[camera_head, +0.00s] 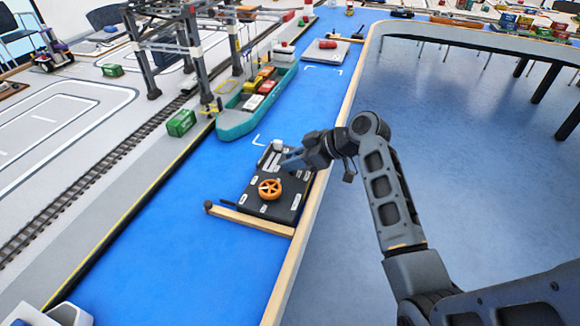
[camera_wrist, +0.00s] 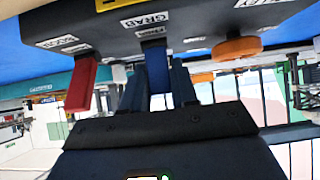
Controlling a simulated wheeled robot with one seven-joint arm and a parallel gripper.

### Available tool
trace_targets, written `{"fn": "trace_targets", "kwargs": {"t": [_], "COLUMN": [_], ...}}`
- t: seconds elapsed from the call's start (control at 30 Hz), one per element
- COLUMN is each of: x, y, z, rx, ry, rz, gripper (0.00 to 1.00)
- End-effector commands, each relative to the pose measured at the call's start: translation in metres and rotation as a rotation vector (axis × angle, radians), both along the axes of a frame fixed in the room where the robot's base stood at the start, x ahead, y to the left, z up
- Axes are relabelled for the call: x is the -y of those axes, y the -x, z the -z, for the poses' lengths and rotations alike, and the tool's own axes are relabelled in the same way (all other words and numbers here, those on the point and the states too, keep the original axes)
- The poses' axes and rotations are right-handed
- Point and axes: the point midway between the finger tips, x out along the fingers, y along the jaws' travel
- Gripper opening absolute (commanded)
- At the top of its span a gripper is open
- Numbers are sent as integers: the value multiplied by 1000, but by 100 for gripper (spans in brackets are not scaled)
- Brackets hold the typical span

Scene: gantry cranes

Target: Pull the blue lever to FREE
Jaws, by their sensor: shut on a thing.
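The black control box (camera_head: 285,212) lies on the blue surface, with an orange wheel (camera_head: 269,188) on top. In the wrist view the box (camera_wrist: 200,22) hangs across the top of the picture. The blue lever (camera_wrist: 157,70) sticks out from it between the two fingers of my gripper (camera_wrist: 158,88), which is shut on it. A label reading GRAB (camera_wrist: 146,21) sits by the lever; a smaller label (camera_wrist: 152,42) nearer its base is hard to read. In the head view my gripper (camera_head: 290,161) is at the box's far right part and the blue lever cannot be made out.
A red lever (camera_wrist: 80,84) stands left of the blue one in the wrist view, and the orange wheel (camera_wrist: 237,48) is to the right. A wooden edge (camera_head: 308,215) runs along the box's right side. A teal ship (camera_head: 240,122) and crane (camera_head: 195,50) stand beyond.

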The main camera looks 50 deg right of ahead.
Motion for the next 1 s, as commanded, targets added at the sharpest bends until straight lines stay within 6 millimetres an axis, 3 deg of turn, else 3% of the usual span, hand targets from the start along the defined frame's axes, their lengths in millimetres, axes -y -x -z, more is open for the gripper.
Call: {"fn": "trace_targets", "kwargs": {"t": [0.03,0.5,1.0], "x": [1,5,6], "y": [2,13,16], "z": [9,9,5], "rx": [43,340,445], "ry": [-14,-120,-159], "rz": [2,1,0], "gripper": [0,0,0]}}
